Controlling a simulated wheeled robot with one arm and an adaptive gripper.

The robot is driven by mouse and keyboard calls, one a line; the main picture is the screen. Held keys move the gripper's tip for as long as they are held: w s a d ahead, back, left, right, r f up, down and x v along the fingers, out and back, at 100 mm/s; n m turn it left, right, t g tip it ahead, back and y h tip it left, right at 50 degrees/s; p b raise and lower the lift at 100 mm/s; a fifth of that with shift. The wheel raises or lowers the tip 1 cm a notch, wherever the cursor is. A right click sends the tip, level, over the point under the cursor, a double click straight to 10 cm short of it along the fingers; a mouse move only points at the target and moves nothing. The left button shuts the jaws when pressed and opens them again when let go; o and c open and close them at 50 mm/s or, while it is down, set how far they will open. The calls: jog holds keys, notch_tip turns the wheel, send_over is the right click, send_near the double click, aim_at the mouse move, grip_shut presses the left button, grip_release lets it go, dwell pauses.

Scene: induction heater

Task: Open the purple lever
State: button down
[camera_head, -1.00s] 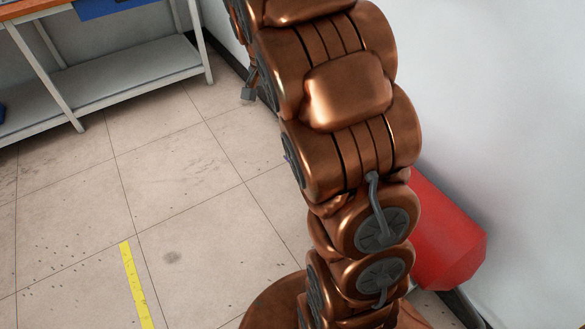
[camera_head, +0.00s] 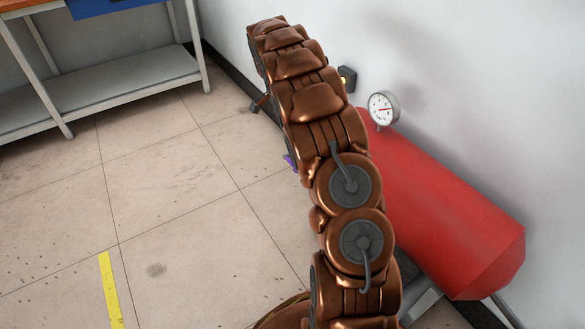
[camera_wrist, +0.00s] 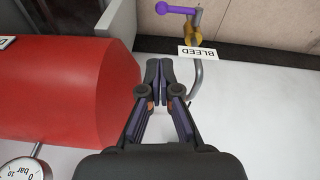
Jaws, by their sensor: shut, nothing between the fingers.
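The purple lever (camera_wrist: 176,8) shows at the top of the wrist view, a thin bar with a round knob at its left end. It sits on a brass valve (camera_wrist: 191,33) on a bent grey pipe, beside a white "BLEED" label (camera_wrist: 200,53). In the head view a small part of the purple lever (camera_head: 290,162) shows at the left edge of my arm, which hides the rest. My gripper (camera_wrist: 159,68) is shut and empty, apart from the lever and below it in the wrist view. My gripper cannot be made out clearly in the head view.
A red tank (camera_head: 445,205) lies along the white wall, right of my arm; it fills the left of the wrist view (camera_wrist: 60,90). A pressure gauge (camera_head: 383,108) is at its far end. A grey-framed workbench (camera_head: 110,90) stands at the left. The tiled floor between is clear.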

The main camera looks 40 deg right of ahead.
notch_tip(320, 180, down, 7)
jog(key=w+d+m+b, duration=0.1)
jog(key=w+d+b, duration=0.1)
jog(key=shift+w+d+r, duration=0.15)
jog(key=shift+w+d, duration=0.05)
jog(key=shift+d, duration=0.05)
jog(key=shift+b, duration=0.3)
jog(key=b+x, duration=0.1)
jog(key=x, duration=0.3)
jog(key=b+x, duration=0.2)
jog(key=x, duration=0.2)
jog(key=a+b+x, duration=0.1)
jog(key=b+x, duration=0.1)
jog(key=x, duration=0.2)
jog(key=shift+w+f, duration=0.1)
jog(key=shift+f, duration=0.4)
jog(key=shift+a+f, duration=0.15)
jog(key=shift+f, duration=0.4)
